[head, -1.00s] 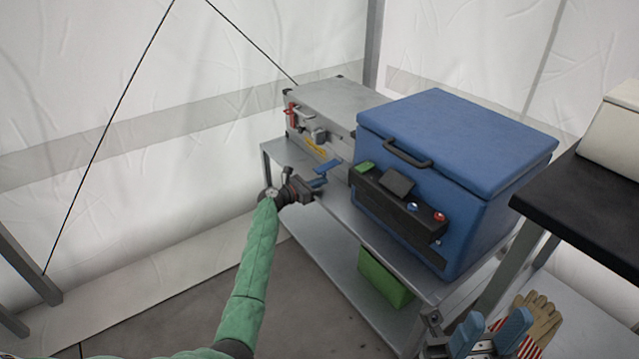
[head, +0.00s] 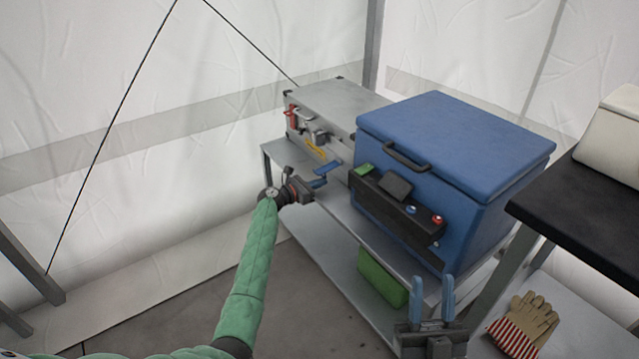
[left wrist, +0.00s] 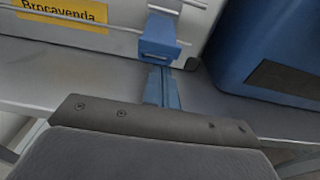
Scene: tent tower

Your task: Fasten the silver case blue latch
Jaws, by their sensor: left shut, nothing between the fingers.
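The silver case (head: 335,105) stands on the left end of the metal shelf unit, its front towards me. Its blue latch (head: 327,167) is a flap sticking out from the front near the right end; it also shows in the left wrist view (left wrist: 160,38). My left gripper (head: 319,183) is shut and empty, its blue fingertips (left wrist: 162,88) just below and in front of the flap. I cannot tell whether they touch it. My right gripper (head: 431,298) is open and empty at the bottom, pointing up, away from the case.
A blue cooler box (head: 460,140) stands close to the right of the case. A red latch (head: 291,117) is at the case's left end. A green item (head: 382,278) lies on the lower shelf. Gloves (head: 525,325) lie at lower right, near a black-topped table (head: 590,205). Left of the shelf is free floor.

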